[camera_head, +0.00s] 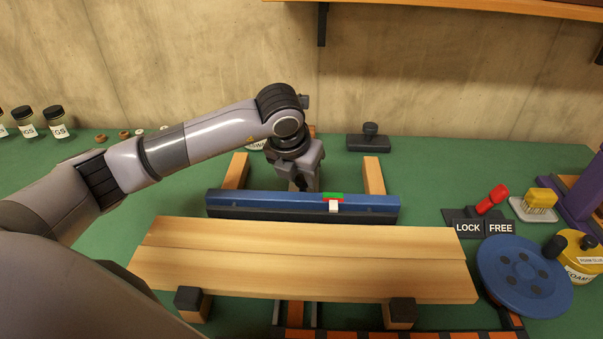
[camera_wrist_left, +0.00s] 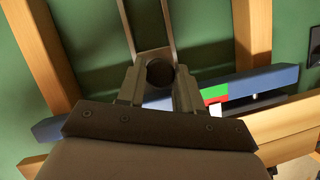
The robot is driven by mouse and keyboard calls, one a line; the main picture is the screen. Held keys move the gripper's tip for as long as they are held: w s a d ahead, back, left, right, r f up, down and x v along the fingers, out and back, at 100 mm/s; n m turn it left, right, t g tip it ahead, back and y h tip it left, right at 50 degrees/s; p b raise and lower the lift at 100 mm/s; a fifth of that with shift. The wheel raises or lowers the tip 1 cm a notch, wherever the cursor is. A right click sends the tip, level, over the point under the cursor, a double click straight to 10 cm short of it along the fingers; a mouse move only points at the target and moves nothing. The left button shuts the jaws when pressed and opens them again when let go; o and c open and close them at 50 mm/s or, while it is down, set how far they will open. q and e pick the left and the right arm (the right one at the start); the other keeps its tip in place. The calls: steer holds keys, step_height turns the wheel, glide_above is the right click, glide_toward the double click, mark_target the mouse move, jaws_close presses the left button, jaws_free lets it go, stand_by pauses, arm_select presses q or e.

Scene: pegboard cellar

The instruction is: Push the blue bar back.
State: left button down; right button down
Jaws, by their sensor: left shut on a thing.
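The blue bar (camera_head: 260,200) lies crosswise behind the light wooden boards (camera_head: 300,262). It also shows in the left wrist view (camera_wrist_left: 268,80). A green and red mark (camera_head: 333,196) with a white tab sits right of its middle. My left gripper (camera_head: 302,184) is just behind the bar, left of the mark, pointing down. In the left wrist view its fingers are shut on a dark round knob (camera_wrist_left: 160,72). Whether the knob is fixed to the bar is hidden. My right gripper is not in view.
Wooden rails (camera_head: 374,176) run back from the bar on both sides. A black block with a knob (camera_head: 368,138) stands behind. A red lever (camera_head: 492,198) is by the LOCK and FREE labels (camera_head: 484,228). A blue disc (camera_head: 524,277) is at right.

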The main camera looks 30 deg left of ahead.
arm_select(q)
steer(key=w+a+b, duration=0.2)
steer(key=w+a, duration=0.1)
steer(key=w, duration=0.3)
steer(key=shift+w, duration=0.25)
steer(key=c, duration=0.8)
jaws_free()
steer(key=shift+o, duration=0.2)
steer(key=v, duration=0.7)
steer(key=shift+b, duration=0.3)
steer(key=shift+s, duration=0.2)
